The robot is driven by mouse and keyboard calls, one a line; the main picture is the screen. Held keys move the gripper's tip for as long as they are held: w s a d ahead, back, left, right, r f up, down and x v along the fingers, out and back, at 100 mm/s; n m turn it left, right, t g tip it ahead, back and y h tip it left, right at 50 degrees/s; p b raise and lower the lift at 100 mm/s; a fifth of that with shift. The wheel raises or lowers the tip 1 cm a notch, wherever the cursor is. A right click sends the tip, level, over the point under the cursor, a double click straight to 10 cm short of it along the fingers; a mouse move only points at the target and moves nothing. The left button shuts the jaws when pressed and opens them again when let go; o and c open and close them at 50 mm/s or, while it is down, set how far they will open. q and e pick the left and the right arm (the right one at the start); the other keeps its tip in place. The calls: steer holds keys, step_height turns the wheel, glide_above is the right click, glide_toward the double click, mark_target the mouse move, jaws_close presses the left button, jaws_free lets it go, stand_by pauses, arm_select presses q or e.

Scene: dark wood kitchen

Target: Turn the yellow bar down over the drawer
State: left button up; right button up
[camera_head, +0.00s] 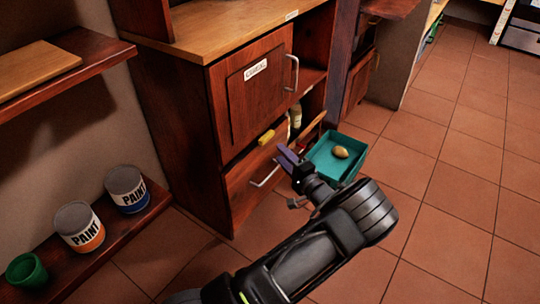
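The yellow bar (266,137) is a short yellow piece on the front of the dark wood cabinet, near the lower edge of the upper door and above the drawer. It looks roughly level with a slight tilt. The drawer (240,188) is below it, with a pale metal handle (265,178), and looks closed. My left gripper (283,154) is in front of the drawer, to the right of and a little below the bar, apart from it. Its purplish fingers point up and left; their gap is unclear. My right gripper is out of view.
The upper door (250,95) has a label and a metal handle (292,73). A teal tray (350,133) with a yellowish-brown object (341,152) is right of my gripper. Paint cans (80,226) and a green cup (26,271) stand on the low left shelf. Floor at right is clear.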

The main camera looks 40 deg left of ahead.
mark_target(268, 140)
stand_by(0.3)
arm_select(q)
steer(key=b+x, duration=0.2)
steer(key=x, duration=0.5)
steer(key=shift+w+a+b, duration=0.15)
steer(key=shift+a+b, duration=0.15)
steer(key=shift+a, duration=0.1)
steer(key=shift+c, duration=0.4)
jaws_close()
